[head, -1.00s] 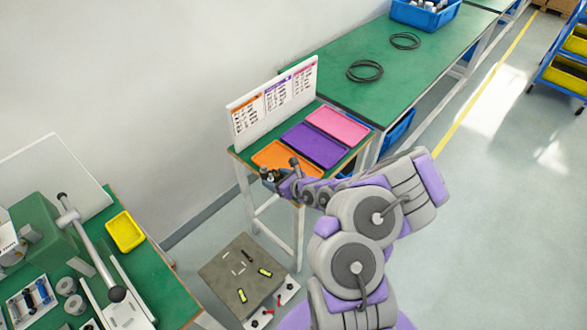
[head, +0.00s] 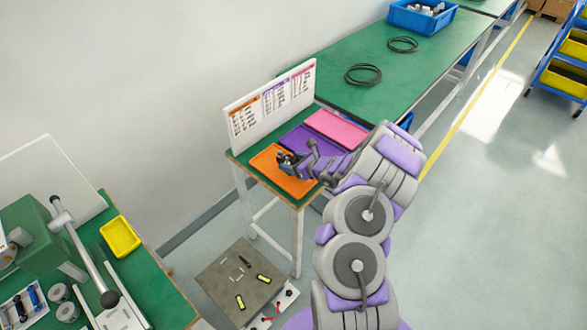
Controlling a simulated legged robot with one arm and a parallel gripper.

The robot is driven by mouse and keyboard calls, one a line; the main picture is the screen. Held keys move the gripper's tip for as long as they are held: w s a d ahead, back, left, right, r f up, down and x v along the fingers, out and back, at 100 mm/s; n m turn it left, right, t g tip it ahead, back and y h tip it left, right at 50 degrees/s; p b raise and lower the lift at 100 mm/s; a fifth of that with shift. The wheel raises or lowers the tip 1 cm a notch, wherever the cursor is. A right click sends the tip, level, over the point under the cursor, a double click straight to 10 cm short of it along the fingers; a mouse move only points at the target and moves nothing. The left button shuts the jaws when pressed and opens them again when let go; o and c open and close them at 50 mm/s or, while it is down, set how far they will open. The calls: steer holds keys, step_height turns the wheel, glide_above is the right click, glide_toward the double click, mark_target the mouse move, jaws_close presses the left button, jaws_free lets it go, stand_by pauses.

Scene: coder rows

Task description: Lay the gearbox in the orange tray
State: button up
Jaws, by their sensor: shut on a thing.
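The orange tray (head: 268,166) lies on the small green table, at the left end of a row of three trays. My gripper (head: 286,161) is over the orange tray, near its right half. It is shut on a small grey and dark part, the gearbox (head: 281,157), which is mostly hidden by the jaws. I cannot tell whether the gearbox touches the tray floor. The rest of the orange tray looks empty.
A purple tray (head: 301,141) and a pink tray (head: 337,129) lie beside the orange one. A white board with printed sheets (head: 270,103) stands behind them. A long green bench (head: 405,68) adjoins on the right. A lever press (head: 52,225) stands lower left.

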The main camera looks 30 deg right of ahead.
steer(key=shift+w+d, duration=0.1)
steer(key=shift+d, duration=0.1)
step_height(320, 180, down, 4)
steer(key=shift+d+r+b, duration=0.1)
steer(key=shift+b, duration=0.55)
steer(key=shift+r, duration=0.1)
steer(key=o, duration=1.5)
steer(key=shift+c, duration=0.2)
